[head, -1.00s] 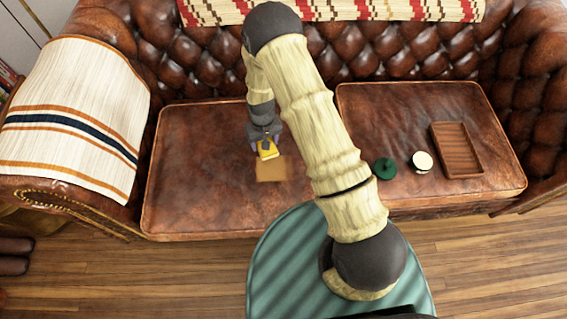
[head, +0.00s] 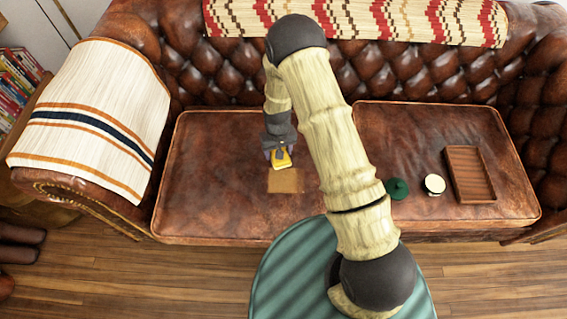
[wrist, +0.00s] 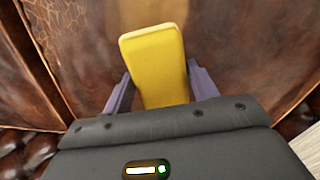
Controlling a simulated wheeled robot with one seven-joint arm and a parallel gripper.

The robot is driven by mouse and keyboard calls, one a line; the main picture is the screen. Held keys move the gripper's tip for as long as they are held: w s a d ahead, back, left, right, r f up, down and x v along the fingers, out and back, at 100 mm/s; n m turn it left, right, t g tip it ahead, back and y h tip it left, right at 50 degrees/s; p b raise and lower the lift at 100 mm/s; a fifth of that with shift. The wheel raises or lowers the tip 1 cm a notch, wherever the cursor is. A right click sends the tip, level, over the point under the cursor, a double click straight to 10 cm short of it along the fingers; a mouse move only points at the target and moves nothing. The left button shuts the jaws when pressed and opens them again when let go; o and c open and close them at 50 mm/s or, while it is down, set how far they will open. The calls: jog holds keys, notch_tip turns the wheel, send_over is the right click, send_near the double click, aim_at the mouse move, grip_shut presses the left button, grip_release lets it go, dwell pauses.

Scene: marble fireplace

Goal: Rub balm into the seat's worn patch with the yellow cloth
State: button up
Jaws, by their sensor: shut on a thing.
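My gripper (head: 281,157) is shut on the yellow cloth (head: 282,160), a folded pad that also shows between the jaws in the wrist view (wrist: 156,65). The cloth is at the far edge of the worn patch (head: 285,182), a lighter tan square on the left seat cushion (head: 215,190). In the wrist view a paler area of leather (wrist: 150,12) shows just beyond the cloth. I cannot tell whether the cloth touches the leather. An open round tin (head: 434,184) with pale contents and a dark green round lid (head: 397,188) sit on the right seat cushion (head: 400,130).
A wooden tray (head: 470,174) lies on the right cushion beside the tin. A striped blanket (head: 90,120) covers the left armrest, and a patterned throw (head: 360,18) lies along the tufted backrest. The left cushion is otherwise clear.

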jog(key=d+r+m, duration=0.2)
jog(key=d+r, duration=1.1)
jog(key=d, duration=0.1)
jog(key=shift+w+d+r+m, duration=0.15)
jog(key=shift+w+m, duration=0.25)
jog(key=shift+w, duration=0.05)
jog(key=shift+s, duration=0.1)
